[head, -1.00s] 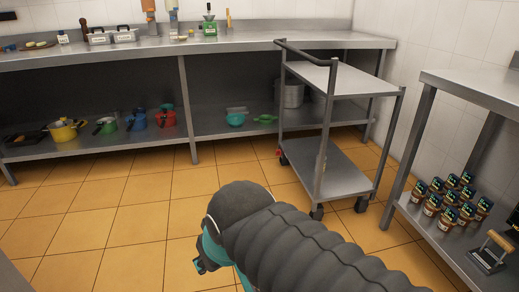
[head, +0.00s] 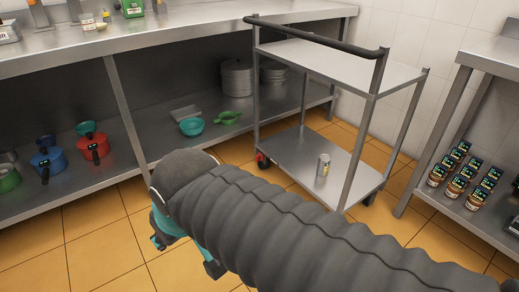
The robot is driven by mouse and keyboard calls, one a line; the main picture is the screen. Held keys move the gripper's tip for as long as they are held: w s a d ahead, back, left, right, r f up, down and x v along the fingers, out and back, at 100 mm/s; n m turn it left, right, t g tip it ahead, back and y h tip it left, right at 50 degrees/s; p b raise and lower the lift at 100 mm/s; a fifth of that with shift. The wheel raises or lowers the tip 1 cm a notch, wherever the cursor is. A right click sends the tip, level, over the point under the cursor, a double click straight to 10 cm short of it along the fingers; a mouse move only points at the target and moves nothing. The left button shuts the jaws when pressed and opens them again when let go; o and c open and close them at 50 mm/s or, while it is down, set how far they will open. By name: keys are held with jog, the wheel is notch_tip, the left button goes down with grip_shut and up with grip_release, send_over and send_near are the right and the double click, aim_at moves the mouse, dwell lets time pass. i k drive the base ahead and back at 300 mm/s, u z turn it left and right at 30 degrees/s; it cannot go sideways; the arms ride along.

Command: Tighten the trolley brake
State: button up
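The metal trolley (head: 365,185) stands right of centre in the head view, with a dark handle bar, two shelves and castors. A small red part (head: 261,158), which looks like the brake, shows at the castor below its left rear post. My gripper (head: 180,243) is at lower left of centre, in front of and left of the trolley, apart from it. My dark ribbed arm sleeve covers most of the gripper and the trolley's near lower corner. Only teal and dark pieces of the gripper show, so I cannot tell whether it is open or shut.
A can (head: 323,165) stands on the trolley's lower shelf. A long steel counter (head: 190,50) runs behind, with pots and bowls on its undershelf. A steel table (head: 497,63) with several jars below stands at right. Orange floor (head: 95,225) is clear at left.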

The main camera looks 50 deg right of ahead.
aim_at(258, 157)
jog(key=z, duration=0.75)
jog(key=i, duration=1.05)
jog(key=z, duration=1.5)
jog(key=i, duration=0.45)
jog(key=z, duration=0.4)
